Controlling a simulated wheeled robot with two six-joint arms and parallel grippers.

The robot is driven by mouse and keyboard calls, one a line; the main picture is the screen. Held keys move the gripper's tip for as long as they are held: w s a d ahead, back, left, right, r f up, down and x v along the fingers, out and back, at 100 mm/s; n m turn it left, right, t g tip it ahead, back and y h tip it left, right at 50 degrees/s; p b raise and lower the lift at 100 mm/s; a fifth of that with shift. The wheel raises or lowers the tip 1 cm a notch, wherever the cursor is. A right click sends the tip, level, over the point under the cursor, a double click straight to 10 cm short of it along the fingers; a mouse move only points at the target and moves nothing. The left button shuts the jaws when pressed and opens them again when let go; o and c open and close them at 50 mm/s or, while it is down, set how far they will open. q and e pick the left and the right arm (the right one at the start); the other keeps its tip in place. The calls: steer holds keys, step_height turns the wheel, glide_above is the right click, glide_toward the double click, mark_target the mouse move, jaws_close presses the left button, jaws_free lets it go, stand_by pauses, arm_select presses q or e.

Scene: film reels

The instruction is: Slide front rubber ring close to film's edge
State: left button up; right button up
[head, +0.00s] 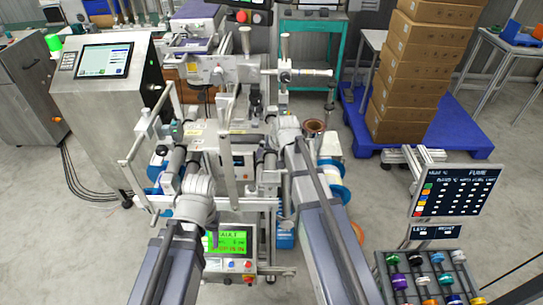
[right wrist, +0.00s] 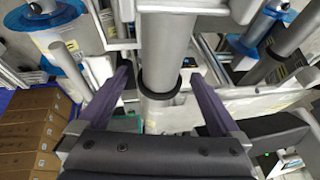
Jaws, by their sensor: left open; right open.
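A black rubber ring (right wrist: 160,84) sits around a bare metal shaft (right wrist: 165,45) in the right wrist view. I cannot tell whether it is the front ring. My right gripper (right wrist: 160,76) is open, with one finger on each side of the shaft near the ring, apparently not touching it. In the head view the right wrist (head: 287,132) hides most of this gripper. My left gripper is open beside the machine's left shaft, its fingers mostly hidden by the left wrist (head: 196,190). A film roll with blue edges (head: 333,176) is at the machine's right side.
The machine's frame bars (head: 230,140) stand close around both arms. A control screen (head: 230,241) is low between them. A sign stand (head: 455,190) and a tray of coloured spools (head: 428,284) are at the right. Stacked boxes (head: 415,70) stand behind.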

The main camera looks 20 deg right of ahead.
steer(key=p+v, duration=0.5)
steer(key=v, duration=0.2)
steer(key=shift+p, duration=0.4)
arm_select(q)
step_height(320, 180, up, 6)
steer(key=shift+r, duration=0.15)
